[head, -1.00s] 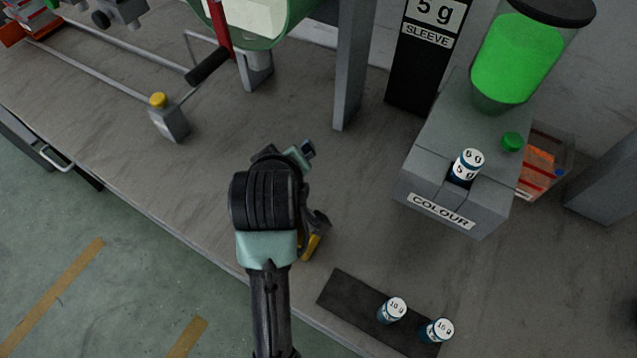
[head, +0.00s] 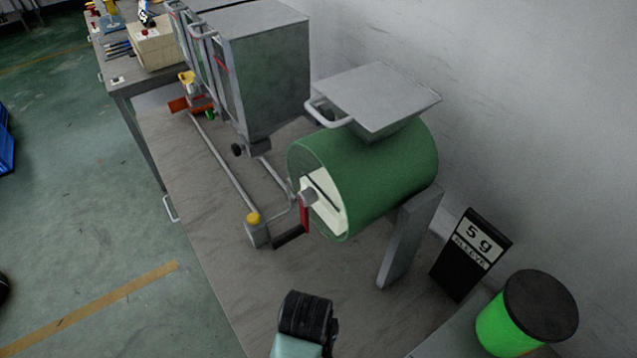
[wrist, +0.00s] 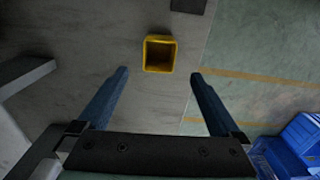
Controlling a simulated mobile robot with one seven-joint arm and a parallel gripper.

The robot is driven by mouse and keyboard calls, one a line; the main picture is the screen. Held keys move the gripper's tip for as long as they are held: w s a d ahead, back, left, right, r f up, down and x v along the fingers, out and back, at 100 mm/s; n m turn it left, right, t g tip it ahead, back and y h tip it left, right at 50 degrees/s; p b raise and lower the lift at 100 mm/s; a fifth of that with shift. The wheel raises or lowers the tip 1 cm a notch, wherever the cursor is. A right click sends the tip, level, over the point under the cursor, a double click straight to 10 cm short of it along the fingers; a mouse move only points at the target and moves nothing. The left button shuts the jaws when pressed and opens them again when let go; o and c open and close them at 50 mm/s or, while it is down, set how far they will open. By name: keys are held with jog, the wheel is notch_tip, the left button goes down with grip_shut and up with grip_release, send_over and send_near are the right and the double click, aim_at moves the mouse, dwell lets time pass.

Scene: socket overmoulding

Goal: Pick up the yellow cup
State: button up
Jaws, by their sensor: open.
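The yellow cup (wrist: 160,54) is a small square-rimmed cup, seen from above into its dark, empty-looking inside. In the wrist view it stands on the grey bench top, near the edge over the green floor. My gripper (wrist: 159,75) is open, with its two blue fingers apart. The cup lies just beyond the fingertips in that view, roughly centred between them, and neither finger touches it. The height of the fingers above the cup is hard to tell. In the head view I do not see this cup or the fingers; only part of my arm shows at the bottom.
In the head view a green drum machine (head: 380,185) on legs stands on the bench (head: 200,215), with a black 5 g sleeve sign (head: 470,255) and a bright green container (head: 510,325) to its right. A blue crate (wrist: 300,135) is on the floor in the wrist view.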

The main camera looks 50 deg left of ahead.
jog(key=shift+a+f+p, duration=0.15)
jog(key=shift+f+p, duration=0.05)
jog(key=shift+f, duration=3)
jog(key=shift+a+f+p, duration=0.1)
jog(key=shift+f+p, duration=0.1)
jog(key=shift+f, duration=2.95)
jog(key=c, duration=1.2)
jog(key=shift+r, duration=0.1)
jog(key=shift+c, duration=0.2)
